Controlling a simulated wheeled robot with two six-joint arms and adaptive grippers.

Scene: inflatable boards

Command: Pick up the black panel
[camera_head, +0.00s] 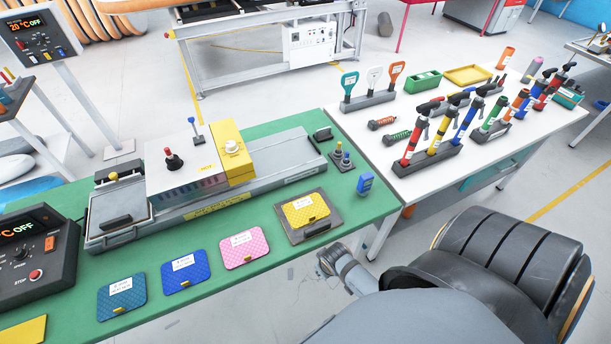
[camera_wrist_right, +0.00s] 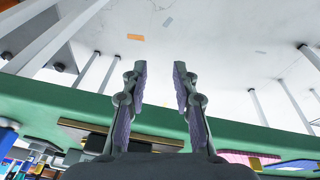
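I see no plainly black loose panel. The darkest loose board is a grey-brown plate (camera_head: 330,222) at the right front of the green table, partly covered by a yellow panel (camera_head: 305,209) with a label. A dark, tan-edged slab (camera_wrist_right: 88,128) by the green edge in the right wrist view may be this plate; I cannot be sure. My right gripper (camera_wrist_right: 162,82) is open, with nothing between its fingers. In the head view it is small beside my arm, off the table's front edge, below and right of the plate. My left gripper is not in view.
The green table (camera_head: 222,283) also holds pink (camera_head: 243,248), blue (camera_head: 186,271) and teal (camera_head: 121,297) panels in a row. A long machine (camera_head: 210,180) stands behind them. A blue item (camera_head: 365,183) is near the right edge. A white table (camera_head: 440,185) with pumps adjoins.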

